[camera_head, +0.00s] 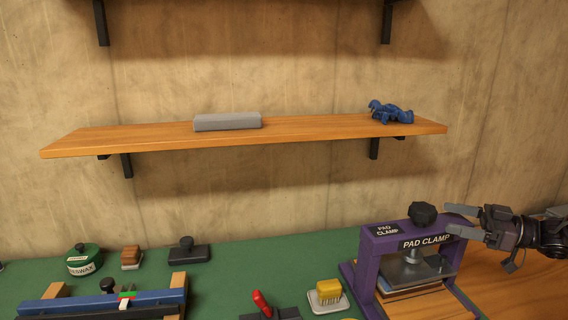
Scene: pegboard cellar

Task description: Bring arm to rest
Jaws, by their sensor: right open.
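My right gripper (462,222) comes in from the right edge, with its two fingers pointing left and spread apart. It is open, with nothing visible between the fingers. Its fingertips are beside the upper right of the purple pad clamp (367,262), near the clamp's black knob (423,214). I cannot tell whether the lower finger touches the clamp frame. The clamp stands upright with a metal plate (418,271) under its top bar. My left gripper is not in view.
A wooden shelf (300,133) on the wall holds a grey block (227,121) and a blue crumpled item (390,112). The green bench top (240,262) holds a green tin (84,260), a brown-topped brush (131,257), a black-handled block (189,250), a blue bar (100,303) and a yellow brush (328,296).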

